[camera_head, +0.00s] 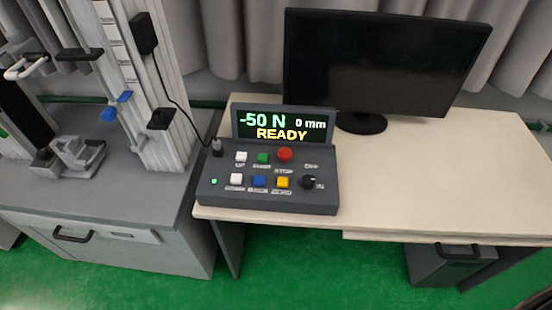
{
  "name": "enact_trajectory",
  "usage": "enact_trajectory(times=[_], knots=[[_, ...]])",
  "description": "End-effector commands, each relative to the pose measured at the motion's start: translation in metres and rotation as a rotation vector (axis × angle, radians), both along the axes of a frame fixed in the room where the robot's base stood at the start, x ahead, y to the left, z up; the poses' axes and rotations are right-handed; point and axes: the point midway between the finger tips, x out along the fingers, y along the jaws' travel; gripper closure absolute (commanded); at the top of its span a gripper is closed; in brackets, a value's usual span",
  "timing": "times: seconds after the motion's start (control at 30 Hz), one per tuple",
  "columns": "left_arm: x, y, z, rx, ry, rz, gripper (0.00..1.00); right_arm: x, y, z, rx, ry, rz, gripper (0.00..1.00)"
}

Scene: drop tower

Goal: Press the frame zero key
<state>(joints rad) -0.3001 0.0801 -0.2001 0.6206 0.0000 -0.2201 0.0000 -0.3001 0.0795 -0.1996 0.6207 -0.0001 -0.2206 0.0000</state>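A dark grey control box (212,195) stands at the left end of the cream desk. Its yellow key (282,182) is in the lower row, with a label below it that seems to read ZERO. Left of it are a blue key (259,182) and a white key (236,179). The upper row has a white key (241,157), a green key (263,158) and a red round button (285,154). A black knob (309,181) is at the right. The display (284,124) reads -50 N, 0 mm, READY. Neither gripper is in view.
A black monitor (385,62) stands behind on the desk (430,185). The desk is clear right of the box. A pale test frame (155,80) on a grey cabinet (130,190) rises at left, with a black cable running to the box. The floor is green.

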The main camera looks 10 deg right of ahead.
Motion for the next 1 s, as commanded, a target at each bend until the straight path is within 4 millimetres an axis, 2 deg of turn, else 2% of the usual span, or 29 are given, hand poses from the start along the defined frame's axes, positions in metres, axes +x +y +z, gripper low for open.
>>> enact_trajectory(times=[0.07, 1.0], knots=[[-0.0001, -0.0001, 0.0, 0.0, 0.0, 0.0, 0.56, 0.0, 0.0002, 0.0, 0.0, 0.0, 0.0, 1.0], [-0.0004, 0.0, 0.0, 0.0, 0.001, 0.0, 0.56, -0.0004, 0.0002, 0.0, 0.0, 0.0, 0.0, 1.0]])
